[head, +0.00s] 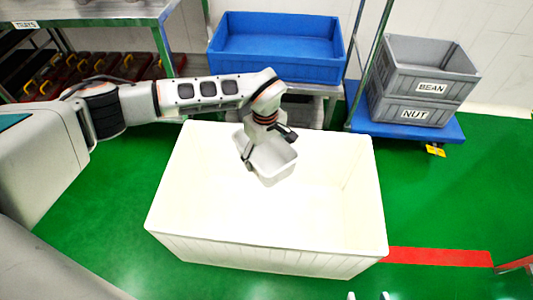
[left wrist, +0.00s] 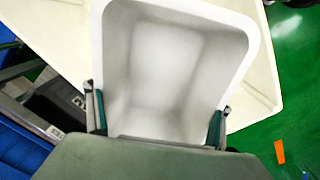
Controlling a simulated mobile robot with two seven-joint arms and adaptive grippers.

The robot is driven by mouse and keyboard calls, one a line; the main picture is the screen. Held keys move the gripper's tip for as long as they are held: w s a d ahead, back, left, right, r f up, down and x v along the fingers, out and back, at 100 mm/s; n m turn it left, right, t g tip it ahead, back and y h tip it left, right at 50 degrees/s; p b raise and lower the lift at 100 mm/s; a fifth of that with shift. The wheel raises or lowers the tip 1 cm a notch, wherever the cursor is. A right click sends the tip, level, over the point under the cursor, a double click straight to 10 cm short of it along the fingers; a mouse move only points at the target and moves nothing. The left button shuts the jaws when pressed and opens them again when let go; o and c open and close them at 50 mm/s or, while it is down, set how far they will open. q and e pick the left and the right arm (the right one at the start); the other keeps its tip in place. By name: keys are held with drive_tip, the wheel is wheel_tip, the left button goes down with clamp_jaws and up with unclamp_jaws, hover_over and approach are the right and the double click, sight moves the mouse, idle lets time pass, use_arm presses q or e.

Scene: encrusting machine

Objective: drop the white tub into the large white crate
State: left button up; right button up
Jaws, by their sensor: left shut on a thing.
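The white tub (head: 275,172) is a small open container, held over the inside of the large white crate (head: 270,257) near its back wall. My left gripper (head: 264,150) is shut on the tub's rim. In the left wrist view the tub (left wrist: 165,60) looks empty, with the dark fingers (left wrist: 157,125) at its near corners. The crate (left wrist: 263,75) shows pale behind and below it. The crate looks empty where I can see in. Whether the tub touches the crate is not clear. My right gripper is not clearly seen.
A blue bin (head: 277,65) stands on a metal table behind the crate. Grey crates labelled BEAN (head: 430,88) and NUT (head: 415,114) stack on a blue platform (head: 450,128) at the back right. A metal shelf (head: 90,14) is at the back left.

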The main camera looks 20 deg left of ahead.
use_arm(q)
drive_tip(key=f, duration=0.1)
drive_tip(key=f+b, duration=0.1)
drive_tip(key=f, duration=0.1)
drive_tip(key=f+b, duration=0.1)
drive_tip(key=shift+s+f, duration=0.25)
drive_tip(key=shift+f, duration=0.4)
drive_tip(key=shift+w+f, duration=0.1)
drive_tip(key=shift+w, duration=0.05)
drive_tip(key=o, duration=1.3)
use_arm(e)
drive_tip(key=shift+w+a+r+m+y, duration=0.35)
drive_tip(key=shift+w+a+r, duration=0.2)
drive_tip(key=shift+a+r, duration=0.3)
use_arm(q)
drive_tip(key=shift+r, duration=0.2)
use_arm(e)
drive_tip(key=shift+s+f, duration=0.1)
drive_tip(key=shift+f, duration=0.1)
use_arm(q)
wheel_tip(320, 180, up, 12)
hover_over(265, 162)
drive_tip(key=shift+f, duration=0.1)
